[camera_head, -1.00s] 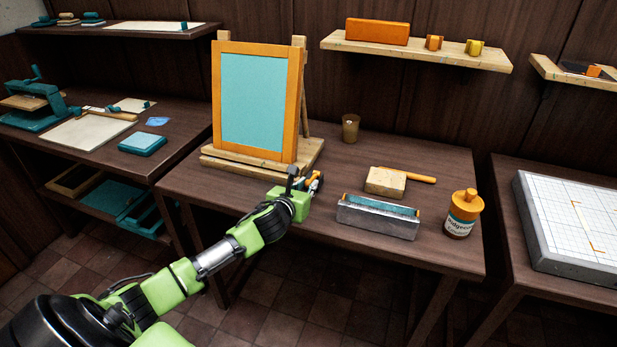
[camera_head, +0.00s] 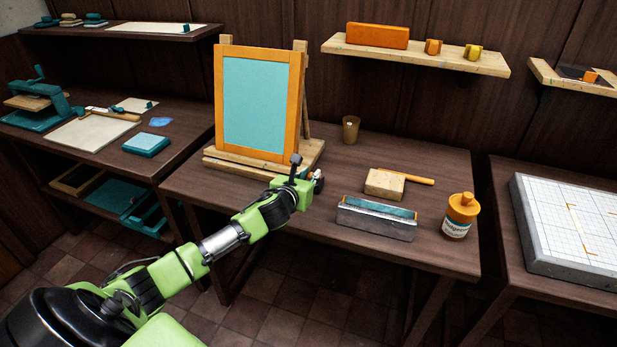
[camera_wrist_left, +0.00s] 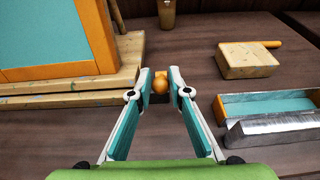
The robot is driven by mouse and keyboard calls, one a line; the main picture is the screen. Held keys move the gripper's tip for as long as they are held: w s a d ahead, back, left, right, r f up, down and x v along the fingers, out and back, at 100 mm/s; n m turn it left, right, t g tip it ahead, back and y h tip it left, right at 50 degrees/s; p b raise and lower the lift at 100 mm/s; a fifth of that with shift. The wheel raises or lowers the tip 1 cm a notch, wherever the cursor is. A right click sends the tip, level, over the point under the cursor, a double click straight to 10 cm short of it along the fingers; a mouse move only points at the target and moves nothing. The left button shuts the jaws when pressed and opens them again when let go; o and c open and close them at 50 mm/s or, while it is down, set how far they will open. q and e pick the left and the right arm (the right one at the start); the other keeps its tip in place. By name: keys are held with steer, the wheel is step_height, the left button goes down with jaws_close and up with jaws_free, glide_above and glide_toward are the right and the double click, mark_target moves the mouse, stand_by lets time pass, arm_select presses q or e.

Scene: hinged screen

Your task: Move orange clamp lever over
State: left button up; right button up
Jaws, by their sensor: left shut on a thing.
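The hinged screen (camera_head: 259,104), a teal panel in an orange frame, stands upright on a wooden base (camera_head: 225,164) on the middle table. My left gripper (camera_wrist_left: 160,84) is at the base's front right corner. The rest of the lever is hidden behind the fingers. In the head view the left gripper (camera_head: 315,182) mostly hides the lever. My right gripper is not in view.
A brown cup (camera_head: 350,129), a wooden block with an orange handle (camera_head: 385,183), a metal trough (camera_head: 376,222) and an orange-capped bottle (camera_head: 460,215) stand to the right. The tabletop (camera_head: 330,160) between the base and these is clear.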

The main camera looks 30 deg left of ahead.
arm_select(q)
steer(key=shift+w+r, duration=0.1)
steer(key=shift+r, duration=0.2)
steer(key=shift+c, duration=0.2)
steer(key=shift+w+a+r+p, duration=0.2)
steer(key=shift+w+r+p, duration=0.45)
steer(key=shift+r+p, duration=0.1)
steer(key=shift+w, duration=0.1)
steer(key=shift+c, duration=0.3)
steer(key=shift+f, duration=0.1)
steer(key=shift+w+a+r, duration=0.15)
steer(key=shift+w+r, duration=0.25)
steer(key=shift+w, duration=0.05)
jaws_close()
steer(key=shift+w+a+p, duration=0.1)
steer(key=shift+w+p, duration=0.3)
steer(key=shift+w, duration=0.15)
